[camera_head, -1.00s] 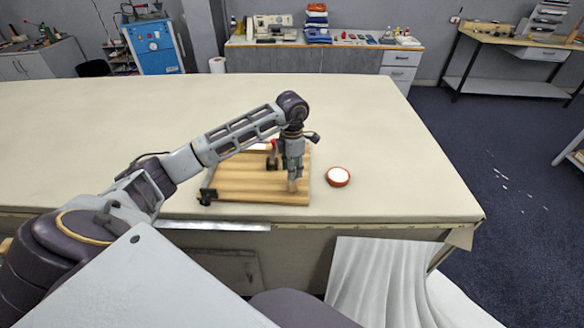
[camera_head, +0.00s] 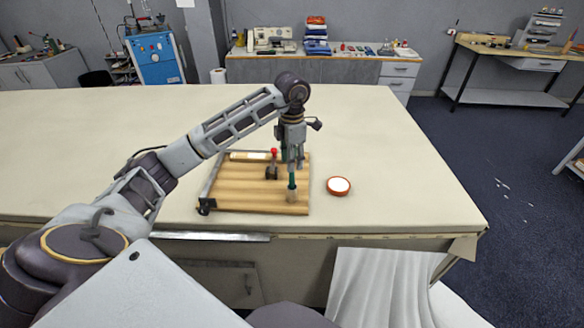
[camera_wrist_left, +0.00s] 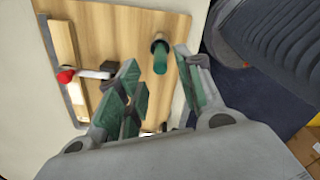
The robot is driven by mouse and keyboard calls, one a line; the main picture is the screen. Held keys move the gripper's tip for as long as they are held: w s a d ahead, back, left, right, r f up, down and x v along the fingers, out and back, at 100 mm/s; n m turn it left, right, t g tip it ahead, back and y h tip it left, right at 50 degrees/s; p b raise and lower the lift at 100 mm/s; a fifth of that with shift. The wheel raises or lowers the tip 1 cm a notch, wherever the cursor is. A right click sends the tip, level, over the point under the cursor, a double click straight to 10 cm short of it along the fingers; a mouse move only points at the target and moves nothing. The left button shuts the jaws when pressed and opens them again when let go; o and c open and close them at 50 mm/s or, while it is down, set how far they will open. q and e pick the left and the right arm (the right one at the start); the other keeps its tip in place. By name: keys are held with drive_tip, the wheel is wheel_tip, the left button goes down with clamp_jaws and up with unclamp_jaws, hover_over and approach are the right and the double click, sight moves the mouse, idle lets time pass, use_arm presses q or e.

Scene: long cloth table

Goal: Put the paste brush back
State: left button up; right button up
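The paste brush (camera_head: 292,183) has a green handle and stands upright at the front right corner of the wooden board, its lower end in or on a small light-brown piece (camera_head: 291,196). In the left wrist view the green handle (camera_wrist_left: 160,58) shows beyond the fingertips, nearly end-on. My left gripper (camera_head: 294,163) is just above the brush, pointing down. In the left wrist view the gripper (camera_wrist_left: 158,82) has its green-padded fingers apart, with nothing held between them. The brush's bristles are hidden. My right gripper is not in view.
A wooden board (camera_head: 240,188) with a metal edge lies on the cloth table (camera_head: 420,205). A red-knobbed part (camera_head: 272,165) stands on the board, left of the gripper. A round reddish dish with white contents (camera_head: 339,186) sits to the right. The table beyond is clear.

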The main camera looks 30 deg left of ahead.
use_arm(q)
drive_tip(key=shift+r, duration=2.35)
